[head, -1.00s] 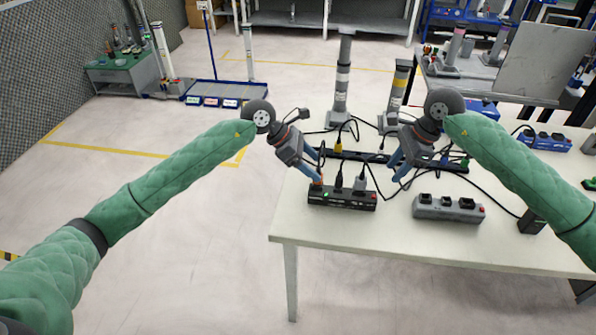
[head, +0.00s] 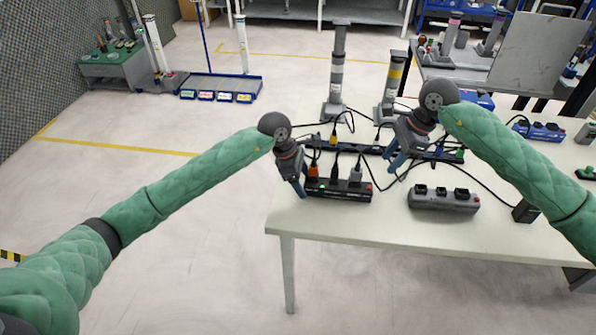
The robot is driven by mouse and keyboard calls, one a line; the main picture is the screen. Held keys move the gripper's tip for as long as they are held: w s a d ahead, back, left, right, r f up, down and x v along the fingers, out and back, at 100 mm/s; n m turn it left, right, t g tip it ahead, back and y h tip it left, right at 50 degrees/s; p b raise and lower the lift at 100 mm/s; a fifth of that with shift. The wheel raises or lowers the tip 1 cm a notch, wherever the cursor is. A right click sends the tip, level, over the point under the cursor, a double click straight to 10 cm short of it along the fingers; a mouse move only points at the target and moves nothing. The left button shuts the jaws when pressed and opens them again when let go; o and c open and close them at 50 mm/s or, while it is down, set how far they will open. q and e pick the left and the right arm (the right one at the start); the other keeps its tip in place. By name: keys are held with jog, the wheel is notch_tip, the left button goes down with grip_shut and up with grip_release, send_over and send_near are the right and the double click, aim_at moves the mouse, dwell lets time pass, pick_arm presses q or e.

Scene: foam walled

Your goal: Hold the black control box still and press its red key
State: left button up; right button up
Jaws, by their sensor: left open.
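The black control box (head: 340,193) lies near the left front of the white table, with orange, black and grey plugs standing in its top. A small red spot shows at its right end; I cannot tell for sure that it is the red key. My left gripper (head: 301,190) is open, pointing down at the box's left end and hiding part of it. Whether its fingers touch the box is unclear. My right gripper (head: 394,166) points down behind and right of the box, apart from it. Its finger gap is too small to judge.
A grey socket box (head: 443,201) with a red switch lies to the right on the table (head: 390,232). A long black strip (head: 350,147) with cables lies behind. Grey posts (head: 337,75) stand at the back. The table front is clear.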

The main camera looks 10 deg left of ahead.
pick_arm(q)
jog(key=shift+d+f, duration=0.25)
jog(key=shift+f, duration=0.3)
jog(key=c, duration=1.2)
pick_arm(e)
jog(key=shift+c, duration=0.3)
grip_shut()
